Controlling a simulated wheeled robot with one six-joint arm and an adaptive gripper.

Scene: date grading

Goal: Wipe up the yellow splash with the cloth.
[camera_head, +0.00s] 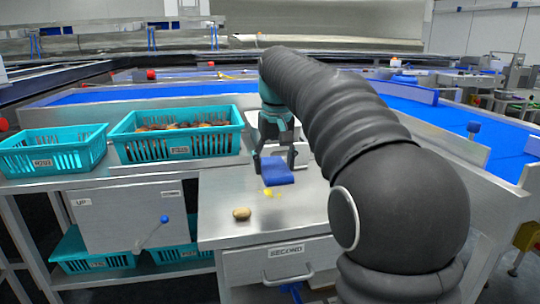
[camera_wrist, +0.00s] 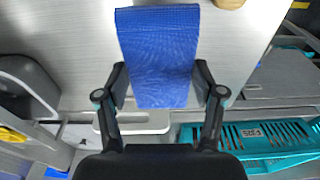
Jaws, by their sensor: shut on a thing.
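My gripper (camera_head: 275,152) is shut on a blue cloth (camera_head: 276,173) over the steel worktop. In the wrist view the cloth (camera_wrist: 158,45) lies between the two fingers of the gripper (camera_wrist: 161,84) and stretches out beyond them. The yellow splash (camera_head: 268,192) is a small patch with a few spots on the worktop, just in front of the cloth's near edge in the head view. I cannot tell whether the cloth touches the worktop. The splash does not show in the wrist view; the cloth may hide it.
A brown date (camera_head: 241,213) lies on the worktop left of and nearer than the splash. A teal crate of dates (camera_head: 175,147) and another teal crate (camera_head: 53,158) stand to the left. A drawer marked SECOND (camera_head: 285,262) is below. The worktop around the splash is mostly clear.

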